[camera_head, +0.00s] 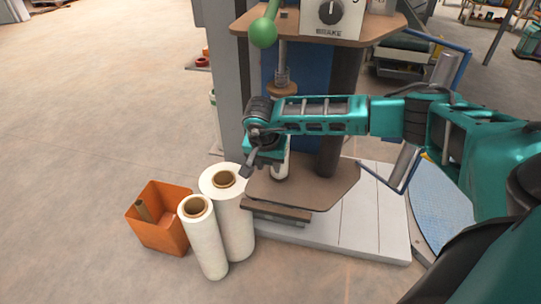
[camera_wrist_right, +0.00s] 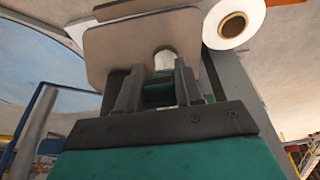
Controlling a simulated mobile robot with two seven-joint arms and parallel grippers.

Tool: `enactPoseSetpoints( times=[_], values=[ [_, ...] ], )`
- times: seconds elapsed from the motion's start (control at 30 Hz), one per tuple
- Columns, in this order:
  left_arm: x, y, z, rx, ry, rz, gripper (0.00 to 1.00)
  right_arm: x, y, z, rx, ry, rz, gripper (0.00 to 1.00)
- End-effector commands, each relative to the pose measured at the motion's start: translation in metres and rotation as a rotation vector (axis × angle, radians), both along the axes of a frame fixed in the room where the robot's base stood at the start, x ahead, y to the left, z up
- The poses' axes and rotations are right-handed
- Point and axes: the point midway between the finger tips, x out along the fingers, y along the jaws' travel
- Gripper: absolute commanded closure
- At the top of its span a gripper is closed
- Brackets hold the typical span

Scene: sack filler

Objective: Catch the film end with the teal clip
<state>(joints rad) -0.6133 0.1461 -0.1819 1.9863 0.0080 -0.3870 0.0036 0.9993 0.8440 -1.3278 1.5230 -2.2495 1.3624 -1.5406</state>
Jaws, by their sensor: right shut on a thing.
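My right gripper (camera_head: 252,160) reaches in from the right to the film roll (camera_head: 283,164), a narrow white cylinder upright on the machine's brown lower plate (camera_head: 318,190). In the right wrist view, the two dark fingers of my right gripper (camera_wrist_right: 158,76) are shut on a small teal piece, which looks like the teal clip (camera_wrist_right: 158,94). The white film roll (camera_wrist_right: 163,60) shows just beyond the fingertips there. I cannot make out the film end, nor whether the clip touches the film. My left gripper is not in view.
Two large white rolls (camera_head: 235,215) (camera_head: 204,240) stand on the floor left of the plate, beside an orange bin (camera_head: 160,235). Above are the brown upper shelf (camera_head: 300,28), a green-knobbed lever (camera_head: 263,32) and the brake dial box (camera_head: 332,15). The left floor is clear.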

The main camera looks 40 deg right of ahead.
Motion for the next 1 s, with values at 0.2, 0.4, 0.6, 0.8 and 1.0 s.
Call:
enactPoseSetpoints(
  times=[0.2,0.4,0.6,0.8,1.0],
  values=[
    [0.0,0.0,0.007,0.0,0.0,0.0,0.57,-0.009,0.011,0.001,0.001,0.0,0.002,0.94],
    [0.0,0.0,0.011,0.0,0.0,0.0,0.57,-0.017,0.02,0.001,0.001,0.0,0.002,0.94],
    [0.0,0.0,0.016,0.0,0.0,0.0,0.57,-0.025,0.029,0.001,0.001,0.001,0.003,0.94],
    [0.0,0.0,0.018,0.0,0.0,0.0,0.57,-0.031,0.036,0.001,0.001,0.0,0.001,0.94],
    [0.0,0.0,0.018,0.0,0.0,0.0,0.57,-0.031,0.037,0.0,0.0,0.0,0.001,0.94]
  ],
)
